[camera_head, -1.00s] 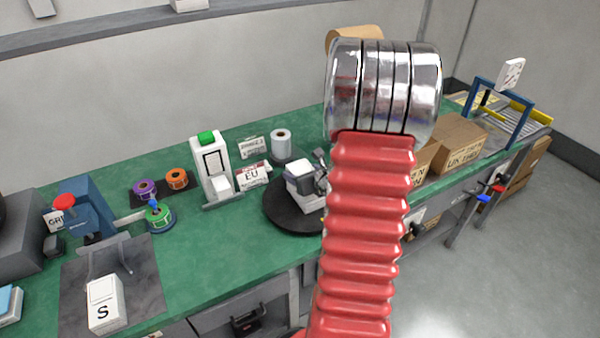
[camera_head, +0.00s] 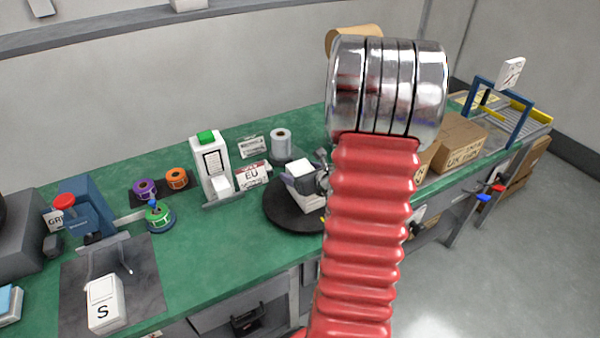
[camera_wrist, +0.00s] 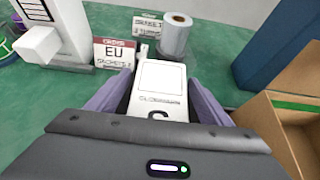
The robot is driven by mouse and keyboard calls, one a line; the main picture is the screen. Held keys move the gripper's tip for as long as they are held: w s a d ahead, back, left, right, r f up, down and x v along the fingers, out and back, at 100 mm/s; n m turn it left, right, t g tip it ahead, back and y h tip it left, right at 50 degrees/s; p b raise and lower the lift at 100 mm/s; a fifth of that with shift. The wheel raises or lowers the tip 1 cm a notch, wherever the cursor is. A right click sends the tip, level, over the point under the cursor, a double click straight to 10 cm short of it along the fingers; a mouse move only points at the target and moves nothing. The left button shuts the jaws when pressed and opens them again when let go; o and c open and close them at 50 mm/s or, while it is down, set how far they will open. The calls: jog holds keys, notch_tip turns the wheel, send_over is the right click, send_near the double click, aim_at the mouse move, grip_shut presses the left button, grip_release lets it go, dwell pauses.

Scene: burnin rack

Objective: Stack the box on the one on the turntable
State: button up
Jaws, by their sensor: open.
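A black round turntable (camera_head: 285,213) stands on the green bench, partly hidden by my arm. White box shapes (camera_head: 304,202) show on it, above and below my gripper's finger; I cannot tell clearly where one box ends and another begins. My gripper (camera_head: 306,180) is open at the upper part of this white stack, with a purple finger on either side. In the wrist view, a white box (camera_wrist: 162,78) with an outlined label and a partly hidden letter lies between the spread purple fingers (camera_wrist: 157,100). Contact with the box beneath is hidden.
Another white box marked S (camera_head: 104,304) is on the dark mat (camera_head: 75,310) at left. A white dispenser (camera_head: 210,165), an EU sign (camera_head: 252,176) and a paper roll (camera_head: 281,144) stand behind the turntable. Cardboard boxes (camera_head: 460,138) are at right.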

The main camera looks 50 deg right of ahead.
jog(key=v, duration=1.1)
dwell(0.7)
jog(key=w+a+r+n+g+y, duration=0.1)
jog(key=w+a+r+n+y, duration=0.15)
jog(key=a+n, duration=0.45)
jog(key=w+a+r+n+g+y, duration=0.1)
jog(key=a+r+n+y, duration=0.3)
jog(key=a, duration=0.6)
jog(key=w+a+n+y, duration=0.1)
jog(key=w+a+n, duration=0.1)
jog(key=a+n, duration=0.55)
jog(key=s+a+r+n+g+h, duration=0.3)
jog(key=s+a+n, duration=0.8)
jog(key=n, duration=1)
notch_tip(320, 180, up, 3)
jog(key=shift+s+f+g+h, duration=0.2)
jog(key=shift+s+g+h, duration=0.15)
jog(key=shift+g, duration=0.15)
jog(key=shift+c, duration=0.6)
